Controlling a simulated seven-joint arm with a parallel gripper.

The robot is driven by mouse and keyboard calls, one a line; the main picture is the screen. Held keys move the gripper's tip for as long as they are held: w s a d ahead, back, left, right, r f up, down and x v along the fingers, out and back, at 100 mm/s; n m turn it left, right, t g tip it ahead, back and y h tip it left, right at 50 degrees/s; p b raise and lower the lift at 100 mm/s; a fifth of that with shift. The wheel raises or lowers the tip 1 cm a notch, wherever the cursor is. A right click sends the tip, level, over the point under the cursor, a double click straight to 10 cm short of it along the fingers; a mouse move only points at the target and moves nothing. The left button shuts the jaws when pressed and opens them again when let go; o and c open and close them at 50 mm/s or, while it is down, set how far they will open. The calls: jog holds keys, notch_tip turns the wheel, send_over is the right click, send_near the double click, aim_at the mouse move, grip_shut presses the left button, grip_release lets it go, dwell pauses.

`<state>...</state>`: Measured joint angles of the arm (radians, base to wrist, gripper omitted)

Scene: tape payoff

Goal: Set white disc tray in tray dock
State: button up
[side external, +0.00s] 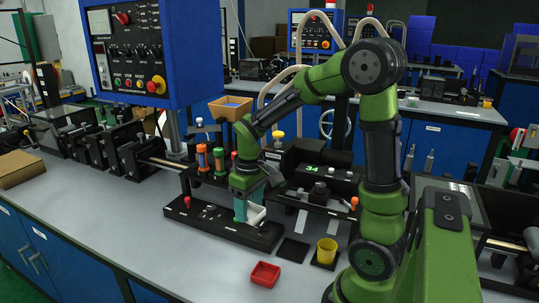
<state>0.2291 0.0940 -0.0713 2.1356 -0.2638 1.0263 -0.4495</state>
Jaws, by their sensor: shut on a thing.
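My gripper (250,208) points down at the middle of the bench, with its teal fingers shut on the white disc tray (256,213). Only part of the white tray shows between and beside the fingers; the rest is hidden. The tray is low over the right part of a long black base plate (203,219), which looks like the tray dock. I cannot tell whether the tray touches the plate or is just above it. A small red knob (187,201) stands on the left part of the plate.
A red square tray (265,274), a dark flat pad (293,250) and a yellow cup (327,250) stand in front, to the right. Orange and green cylinders (203,157) stand behind the gripper. A blue control box (150,50) hangs above left.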

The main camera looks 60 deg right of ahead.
aim_at(292, 250)
jog(key=s+d+f+n, duration=0.1)
jog(key=s+d, duration=0.4)
jog(key=s, duration=0.5)
jog(key=shift+n, duration=0.3)
jog(key=f, duration=1)
jog(key=shift+s+a, duration=0.1)
jog(key=shift+a, duration=0.15)
jog(key=shift+f, duration=0.15)
jog(key=o, duration=1)
jog(key=shift+o, duration=0.2)
